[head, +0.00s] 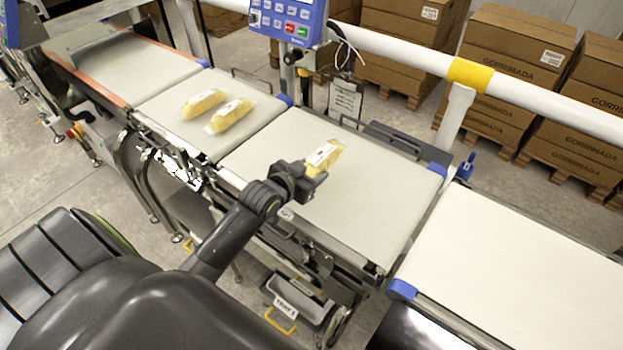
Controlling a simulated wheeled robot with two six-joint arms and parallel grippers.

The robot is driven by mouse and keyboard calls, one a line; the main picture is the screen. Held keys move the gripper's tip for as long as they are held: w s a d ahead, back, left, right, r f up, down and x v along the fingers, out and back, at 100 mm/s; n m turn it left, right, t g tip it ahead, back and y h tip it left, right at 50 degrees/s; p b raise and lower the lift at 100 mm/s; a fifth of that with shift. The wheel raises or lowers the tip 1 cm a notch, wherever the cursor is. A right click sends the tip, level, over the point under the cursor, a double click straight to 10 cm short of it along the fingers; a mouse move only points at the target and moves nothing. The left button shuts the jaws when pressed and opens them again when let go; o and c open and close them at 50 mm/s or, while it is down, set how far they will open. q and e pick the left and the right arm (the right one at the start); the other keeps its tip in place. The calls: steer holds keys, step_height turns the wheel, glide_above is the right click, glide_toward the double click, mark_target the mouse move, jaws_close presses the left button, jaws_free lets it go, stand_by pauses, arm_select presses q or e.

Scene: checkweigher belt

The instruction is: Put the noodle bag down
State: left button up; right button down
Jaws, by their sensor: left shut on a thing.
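My left gripper (312,181) is shut on a yellow noodle bag (328,157) with a white label. It holds the bag over the grey belt (362,208) of the middle conveyor section. I cannot tell whether the bag touches the belt. The gripper covers the bag's near end. Two more noodle bags, a rear one (203,103) and a front one (231,115), lie side by side on the belt section to the left. My right gripper is not in view.
A blue control panel (290,20) stands behind the belts, with a white rail (400,55) beside it. A separate white belt (510,270) lies at the right. Stacked cartons (510,60) stand behind the rail. The middle belt is clear around the held bag.

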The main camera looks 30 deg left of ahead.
arm_select(q)
steer(key=shift+f, duration=1.7)
steer(key=shift+f, duration=0.1)
steer(key=o, duration=1.1)
steer(key=shift+o, duration=0.2)
steer(key=v, duration=1.2)
steer(key=shift+b, duration=0.35)
